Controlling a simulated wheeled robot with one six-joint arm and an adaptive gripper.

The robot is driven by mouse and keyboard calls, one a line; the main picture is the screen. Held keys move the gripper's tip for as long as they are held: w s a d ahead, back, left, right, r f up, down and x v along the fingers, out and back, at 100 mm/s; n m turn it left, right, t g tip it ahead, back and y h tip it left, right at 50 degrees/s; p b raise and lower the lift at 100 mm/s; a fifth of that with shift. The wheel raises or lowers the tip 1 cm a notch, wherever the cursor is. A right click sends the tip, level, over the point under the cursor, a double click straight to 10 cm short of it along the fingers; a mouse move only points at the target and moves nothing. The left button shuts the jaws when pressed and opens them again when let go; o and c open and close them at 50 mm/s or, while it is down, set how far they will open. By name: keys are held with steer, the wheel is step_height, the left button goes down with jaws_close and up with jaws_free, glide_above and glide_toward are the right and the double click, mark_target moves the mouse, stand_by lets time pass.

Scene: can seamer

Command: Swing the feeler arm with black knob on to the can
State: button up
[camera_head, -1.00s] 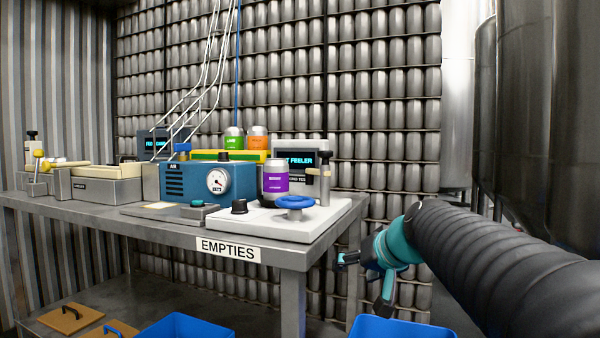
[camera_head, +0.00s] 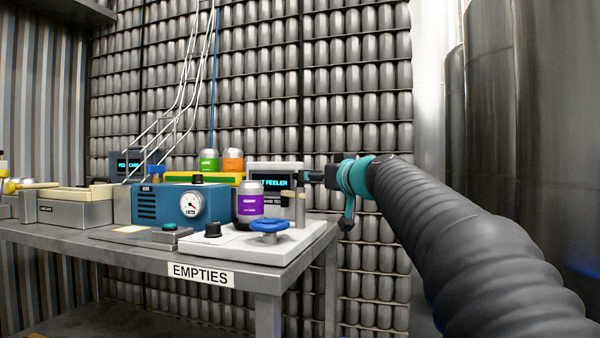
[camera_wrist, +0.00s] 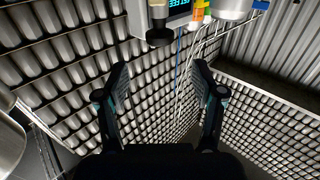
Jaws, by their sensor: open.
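The feeler post (camera_head: 300,210) stands on the white base plate at the table's right end. Its short tan arm (camera_head: 287,194) points left, and a gap shows between it and the can. The can (camera_head: 249,203) is silver with a purple label and stands upright on the plate. The black knob (camera_wrist: 158,37) shows at the top of the wrist view; in the head view I cannot clearly tell it from my dark finger. My gripper (camera_head: 327,200) is open and empty, right of the post. In the wrist view, the knob lies above and apart from my gripper's fingers (camera_wrist: 160,85).
A blue handwheel (camera_head: 269,226) and a small black knob (camera_head: 212,230) sit on the plate's front. A blue gauge box (camera_head: 160,205) and a feeler display (camera_head: 270,180) stand behind. The wall is stacked with cans.

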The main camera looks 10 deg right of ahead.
steer(key=p+x, duration=0.3)
steer(key=x, duration=0.7)
steer(key=shift+s, duration=0.1)
jaws_close()
